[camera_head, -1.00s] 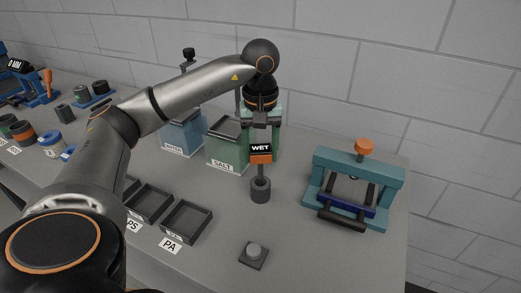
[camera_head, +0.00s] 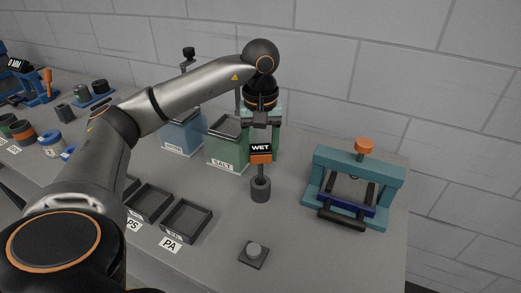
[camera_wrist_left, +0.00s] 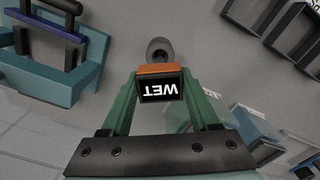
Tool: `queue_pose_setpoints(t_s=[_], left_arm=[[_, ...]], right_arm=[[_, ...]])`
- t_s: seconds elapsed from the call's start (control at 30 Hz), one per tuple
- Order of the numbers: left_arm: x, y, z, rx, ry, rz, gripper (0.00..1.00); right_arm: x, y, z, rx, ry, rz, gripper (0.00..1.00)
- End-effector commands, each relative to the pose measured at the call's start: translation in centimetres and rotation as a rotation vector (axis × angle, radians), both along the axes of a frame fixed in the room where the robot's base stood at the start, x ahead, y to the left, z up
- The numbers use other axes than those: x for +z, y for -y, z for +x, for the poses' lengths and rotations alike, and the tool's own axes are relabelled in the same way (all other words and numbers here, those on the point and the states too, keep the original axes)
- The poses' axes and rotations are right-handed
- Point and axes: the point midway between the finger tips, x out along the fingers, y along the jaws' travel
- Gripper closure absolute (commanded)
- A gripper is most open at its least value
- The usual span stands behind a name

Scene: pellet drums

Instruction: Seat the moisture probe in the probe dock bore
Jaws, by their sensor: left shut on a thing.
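The moisture probe (camera_head: 261,149) is an orange and black block with a lit WET display and a thin grey stem below. It stands upright between the green fingers of my left gripper (camera_head: 261,156), which is shut on it. The probe also shows in the left wrist view (camera_wrist_left: 160,86), between both fingers (camera_wrist_left: 161,80). A grey cylinder (camera_head: 260,190), apparently the probe dock, stands right under the stem. Its round dark bore shows in the left wrist view (camera_wrist_left: 160,49). The stem reaches the cylinder's top; I cannot tell how deep its tip sits. My right gripper is not in view.
A salt container (camera_head: 226,154) and a blue container (camera_head: 182,135) stand behind left. Black trays (camera_head: 187,221) lie front left. A small grey block with a knob (camera_head: 254,254) lies in front. A teal frame with an orange knob (camera_head: 359,170) stands right. Bare table lies between these.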

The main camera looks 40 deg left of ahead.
Motion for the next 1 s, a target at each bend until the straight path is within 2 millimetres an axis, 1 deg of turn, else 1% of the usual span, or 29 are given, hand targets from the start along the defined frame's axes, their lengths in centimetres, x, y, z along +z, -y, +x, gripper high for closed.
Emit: queue_pose_setpoints(t_s=[1.0], left_arm=[[-2.1, 0.0, 0.0, 0.000, 0.001, 0.001, 1.00]], right_arm=[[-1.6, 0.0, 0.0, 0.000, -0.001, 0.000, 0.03]])
